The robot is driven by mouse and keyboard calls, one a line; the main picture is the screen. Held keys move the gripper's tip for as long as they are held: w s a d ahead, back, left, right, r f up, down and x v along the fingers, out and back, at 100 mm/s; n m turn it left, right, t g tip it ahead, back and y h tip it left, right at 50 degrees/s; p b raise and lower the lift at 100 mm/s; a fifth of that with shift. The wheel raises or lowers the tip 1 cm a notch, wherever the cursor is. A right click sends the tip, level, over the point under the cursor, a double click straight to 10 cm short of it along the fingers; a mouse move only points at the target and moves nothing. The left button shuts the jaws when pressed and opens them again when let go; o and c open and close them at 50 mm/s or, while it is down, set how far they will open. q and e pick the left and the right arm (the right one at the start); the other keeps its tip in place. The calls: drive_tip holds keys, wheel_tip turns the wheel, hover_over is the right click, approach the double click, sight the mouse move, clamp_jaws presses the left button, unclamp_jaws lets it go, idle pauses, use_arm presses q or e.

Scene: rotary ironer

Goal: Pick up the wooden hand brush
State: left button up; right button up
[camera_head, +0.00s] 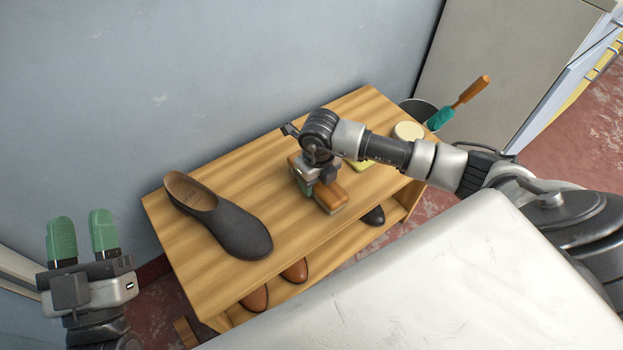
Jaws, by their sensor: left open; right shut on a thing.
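The wooden hand brush (330,198) is on the wooden shoe bench, with an orange-brown wooden back and a paler edge below. My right gripper (308,186) reaches in from the right and is shut on the brush from above; the gripper body hides the brush's middle. I cannot tell whether the brush is clear of the bench top. My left gripper (82,236), with green fingertips, is open and empty at the lower left, apart from the bench.
A dark grey shoe (228,222) lies on the left of the bench (255,160). A round pale-lidded tin (408,131) stands at the right end. Brown shoes (294,270) and a dark shoe (374,216) sit on the lower shelf. An orange-handled tool (470,91) stands behind.

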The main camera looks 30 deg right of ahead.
drive_tip(key=shift+r, duration=0.4)
drive_tip(key=shift+r+p, duration=0.3)
drive_tip(key=shift+r, duration=0.05)
wheel_tip(320, 180, up, 2)
drive_tip(key=shift+p, duration=0.4)
drive_tip(key=shift+s+d+r+p, duration=0.45)
drive_tip(key=shift+s+d+r, duration=0.2)
drive_tip(key=shift+s+r, duration=0.2)
use_arm(q)
wheel_tip(320, 180, down, 13)
drive_tip(key=s+a+g+y+p, duration=0.1)
drive_tip(key=s+g+y+p, duration=0.1)
drive_tip(key=g, duration=1)
drive_tip(key=shift+s+a+r+y, duration=0.2)
drive_tip(key=shift+s+y, duration=0.25)
drive_tip(key=shift+y, duration=0.45)
use_arm(e)
drive_tip(key=s+d+r, duration=0.5)
drive_tip(key=s, duration=0.2)
drive_tip(key=shift+s+d+r, duration=0.25)
drive_tip(key=shift+d, duration=0.15)
